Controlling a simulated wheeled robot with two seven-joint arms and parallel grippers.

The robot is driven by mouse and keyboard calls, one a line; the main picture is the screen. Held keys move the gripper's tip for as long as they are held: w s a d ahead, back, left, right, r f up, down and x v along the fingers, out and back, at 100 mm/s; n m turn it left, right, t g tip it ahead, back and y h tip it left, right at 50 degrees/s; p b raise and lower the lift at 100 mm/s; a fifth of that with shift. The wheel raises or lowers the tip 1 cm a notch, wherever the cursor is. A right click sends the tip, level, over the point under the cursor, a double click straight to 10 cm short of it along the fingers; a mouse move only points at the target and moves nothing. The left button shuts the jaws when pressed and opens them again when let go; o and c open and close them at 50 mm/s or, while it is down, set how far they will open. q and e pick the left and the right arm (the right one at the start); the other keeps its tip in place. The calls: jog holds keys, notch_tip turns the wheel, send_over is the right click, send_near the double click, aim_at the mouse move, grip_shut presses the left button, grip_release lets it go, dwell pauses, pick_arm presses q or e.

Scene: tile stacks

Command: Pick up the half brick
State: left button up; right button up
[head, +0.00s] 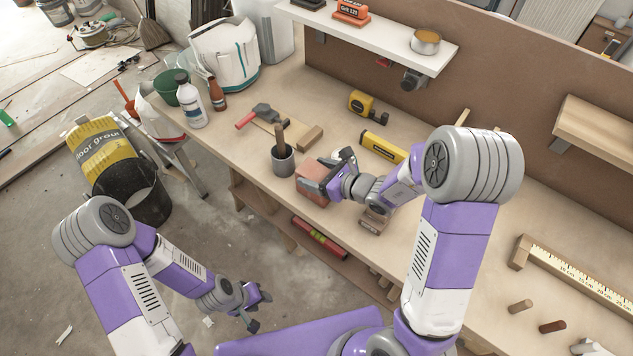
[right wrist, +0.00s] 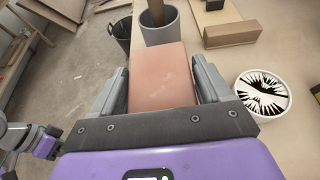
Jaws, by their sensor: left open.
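The half brick (head: 311,181) is a reddish-pink block near the bench's front edge, just beside the grey cup in the head view. It also shows in the right wrist view (right wrist: 160,78), between the fingers. My right gripper (head: 336,176) reaches it from the right, with a finger against each side, and looks shut on it. I cannot tell whether the brick rests on the bench or is slightly raised. My left gripper (head: 261,310) is open and empty, low over the floor in front of the bench.
A grey cup (head: 283,163) with a wooden handle in it stands close to the brick. A wooden block (head: 309,138), a hammer (head: 264,113) and a yellow level (head: 382,146) lie behind. A round dish (right wrist: 263,93) sits right of my right gripper.

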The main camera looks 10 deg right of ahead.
grip_shut()
jog(key=shift+r, duration=0.15)
jog(key=shift+r, duration=0.1)
